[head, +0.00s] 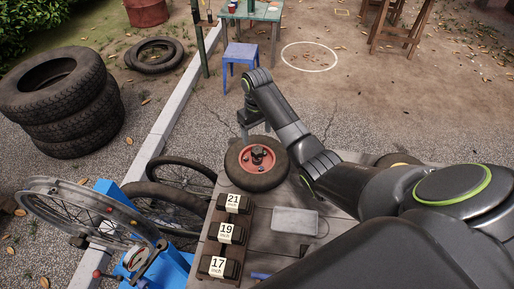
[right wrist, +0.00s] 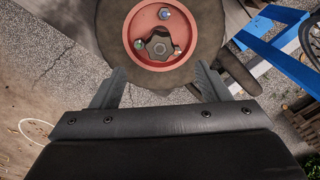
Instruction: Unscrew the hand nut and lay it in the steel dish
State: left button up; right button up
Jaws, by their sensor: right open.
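A small wheel with a dark tyre and a red hub (head: 246,161) lies flat on the bench. The dark, lobed hand nut (right wrist: 159,45) sits at the centre of the red hub in the right wrist view, and it also shows in the head view (head: 258,155). My right gripper (right wrist: 160,70) is open and empty, its fingers spread at the near edge of the tyre, with the nut ahead of the gap between them. In the head view it is beyond the wheel. A grey rectangular shallow piece (head: 295,221), possibly the steel dish, lies on the bench. My left gripper is out of view.
Dark blocks labelled 21, 19 and 17 inch (head: 227,235) line the bench's left side. A blue stand (head: 137,262) with a bare rim (head: 90,205) is at left. Tyres (head: 62,105) are stacked beyond. A blue stool (head: 240,55) stands behind.

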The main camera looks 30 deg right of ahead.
aim_at(257, 150)
notch_tip(257, 150, down, 8)
jog(key=shift+s+r, duration=0.1)
jog(key=shift+r, duration=0.05)
dwell(0.3)
jog(key=c, duration=1.1)
jog(key=shift+r+n+p, duration=0.1)
jog(key=shift+n+p, duration=0.55)
jog(key=shift+n, duration=0.55)
jog(key=shift+c, duration=0.2)
